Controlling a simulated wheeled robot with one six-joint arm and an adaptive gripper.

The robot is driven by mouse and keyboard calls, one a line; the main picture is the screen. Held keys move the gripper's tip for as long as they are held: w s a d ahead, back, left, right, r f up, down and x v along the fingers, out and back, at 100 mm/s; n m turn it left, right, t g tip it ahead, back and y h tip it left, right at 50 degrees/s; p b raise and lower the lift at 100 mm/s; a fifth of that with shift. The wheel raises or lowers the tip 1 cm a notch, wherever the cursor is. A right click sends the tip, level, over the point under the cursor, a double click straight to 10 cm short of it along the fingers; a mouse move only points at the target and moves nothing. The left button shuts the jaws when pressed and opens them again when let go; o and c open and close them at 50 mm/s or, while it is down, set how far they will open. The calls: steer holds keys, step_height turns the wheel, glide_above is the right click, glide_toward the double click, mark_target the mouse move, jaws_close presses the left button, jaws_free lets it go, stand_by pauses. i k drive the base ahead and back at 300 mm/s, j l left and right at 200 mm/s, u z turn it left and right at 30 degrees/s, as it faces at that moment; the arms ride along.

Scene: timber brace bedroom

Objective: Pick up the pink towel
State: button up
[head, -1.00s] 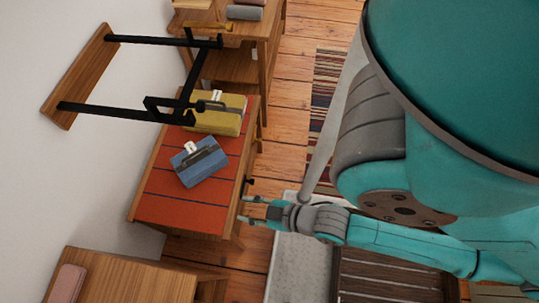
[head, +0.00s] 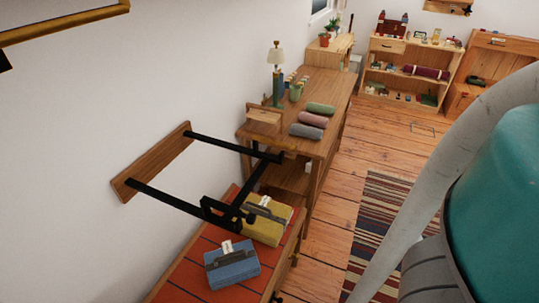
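A pink rolled towel (head: 313,118) lies on the wooden desk (head: 262,133) along the left wall. It is the middle one of a row, between a green rolled towel (head: 321,107) and a grey rolled towel (head: 307,131). Nothing is touching it from above. My gripper is not in view; only parts of my own arm and body fill the right side of the head view.
A black wall bracket with a wooden board (head: 152,162) juts out before the desk. Below it, yellow (head: 266,225) and blue (head: 232,266) boxes sit on a red-topped bench (head: 183,279). A lamp (head: 276,72) stands on the desk. Wooden floor and a striped rug (head: 385,215) lie to the right.

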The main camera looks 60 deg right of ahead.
mark_target(322, 122)
steer(key=z, duration=1.8)
